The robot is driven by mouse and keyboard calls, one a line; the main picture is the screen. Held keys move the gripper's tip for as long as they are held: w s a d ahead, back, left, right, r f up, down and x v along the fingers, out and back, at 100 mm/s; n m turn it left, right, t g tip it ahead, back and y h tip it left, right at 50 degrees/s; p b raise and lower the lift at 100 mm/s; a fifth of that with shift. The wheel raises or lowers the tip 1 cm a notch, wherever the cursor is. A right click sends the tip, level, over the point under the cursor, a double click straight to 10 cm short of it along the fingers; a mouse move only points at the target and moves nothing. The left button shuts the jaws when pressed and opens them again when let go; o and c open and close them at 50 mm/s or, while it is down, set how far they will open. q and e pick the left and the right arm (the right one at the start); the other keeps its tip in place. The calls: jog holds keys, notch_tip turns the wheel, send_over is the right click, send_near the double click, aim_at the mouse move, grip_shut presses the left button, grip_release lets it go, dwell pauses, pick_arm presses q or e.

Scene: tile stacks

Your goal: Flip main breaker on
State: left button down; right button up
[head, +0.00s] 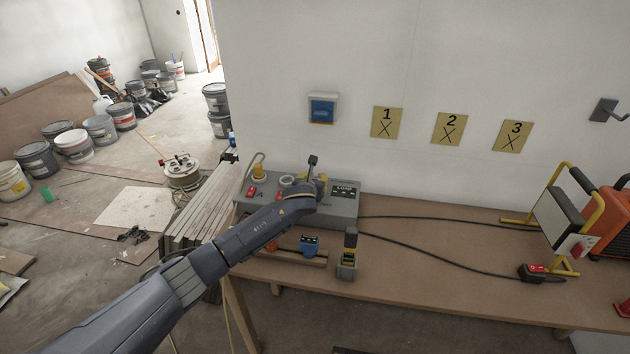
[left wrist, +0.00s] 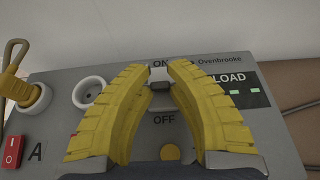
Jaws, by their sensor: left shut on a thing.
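The grey power box (head: 345,212) stands on the bench against the wall, and its top also fills the left wrist view (left wrist: 55,75). The main breaker lever has a dark knob (left wrist: 160,86) between the ON and OFF labels, nearer ON. The knob also shows in the head view (head: 313,160), raised above the box. My left gripper (left wrist: 165,78) has its yellow fingers shut on the lever, one on each side. The left gripper (head: 314,183) partly hides the box in the head view. My right gripper is not in view.
A LOAD panel (left wrist: 232,91) shows green lights. A red switch (left wrist: 13,151) marked A and an empty round socket (left wrist: 88,92) lie to the left. A blue device (head: 309,245), a work lamp (head: 562,215) and cables share the bench (head: 440,270).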

pick_arm(q)
jog(key=shift+w+r+g, duration=0.15)
jog(key=shift+w+g, duration=0.2)
jog(key=shift+g, duration=0.5)
jog(key=shift+w+r+g, duration=0.15)
jog(key=shift+w+g, duration=0.15)
jog(key=shift+g, duration=0.55)
jog(key=shift+w+d+f+g+y, duration=0.1)
jog(key=shift+w+g+y, duration=0.15)
jog(key=shift+g, duration=0.5)
jog(key=shift+w+g+y, duration=0.15)
jog(key=shift+w+g, duration=0.1)
jog(key=shift+g, duration=0.8)
jog(key=c, duration=1.3)
grip_release()
jog(key=shift+f, duration=0.1)
jog(key=shift+v, duration=6)
jog(key=shift+w, duration=0.1)
